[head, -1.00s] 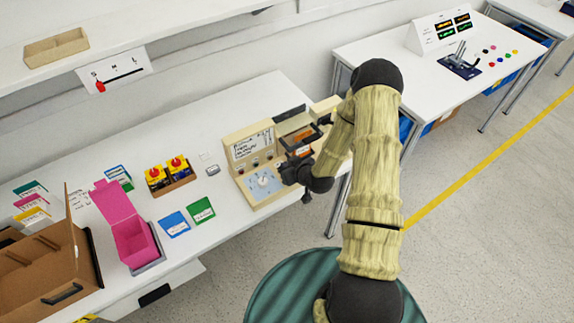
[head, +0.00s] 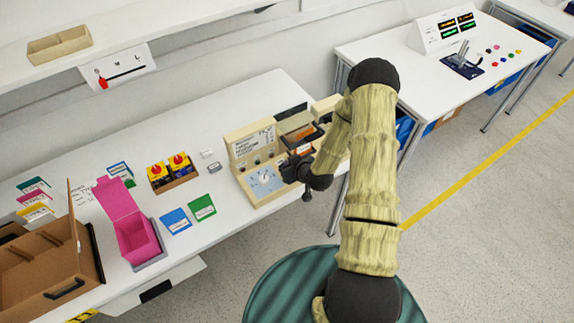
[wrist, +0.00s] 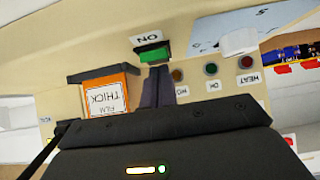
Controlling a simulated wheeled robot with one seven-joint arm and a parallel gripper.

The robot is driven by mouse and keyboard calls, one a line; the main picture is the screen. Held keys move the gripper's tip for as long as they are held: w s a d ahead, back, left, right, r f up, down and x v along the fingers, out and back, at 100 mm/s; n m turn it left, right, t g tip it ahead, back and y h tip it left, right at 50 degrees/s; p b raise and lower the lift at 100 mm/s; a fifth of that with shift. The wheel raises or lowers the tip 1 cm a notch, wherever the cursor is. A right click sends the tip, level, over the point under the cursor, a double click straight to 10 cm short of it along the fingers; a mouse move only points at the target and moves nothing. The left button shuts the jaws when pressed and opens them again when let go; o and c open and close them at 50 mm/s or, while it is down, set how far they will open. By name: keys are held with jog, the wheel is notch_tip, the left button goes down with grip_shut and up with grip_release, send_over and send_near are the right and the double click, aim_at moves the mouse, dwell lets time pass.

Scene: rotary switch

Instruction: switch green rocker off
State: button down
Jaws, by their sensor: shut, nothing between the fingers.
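The green rocker (wrist: 153,53) shows in the wrist view on the beige front of a machine, with an upside-down "ON" label (wrist: 144,39) beside it. My gripper (wrist: 158,70) is shut and empty, its dark fingertips just below the rocker in the picture. I cannot tell whether they touch it. In the head view my gripper (head: 288,168) is at the right side of the beige machine (head: 232,138), and the rocker is hidden there.
An orange box labelled "thick film" (wrist: 108,97) sits left of my fingers in the wrist view. Round brown, green and red lamps (wrist: 211,69) and a white knob (wrist: 240,41) lie to the right. A pink box (head: 133,238) stands farther left on the bench.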

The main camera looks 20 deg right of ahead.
jog(key=shift+w+a+r, duration=0.2)
jog(key=shift+w+r, duration=0.05)
jog(key=shift+w, duration=0.45)
jog(key=p+v, duration=0.6)
jog(key=v, duration=1.1)
jog(key=shift+s+p, duration=0.15)
jog(key=shift+p, duration=0.25)
jog(key=shift+r, duration=0.15)
dwell(0.3)
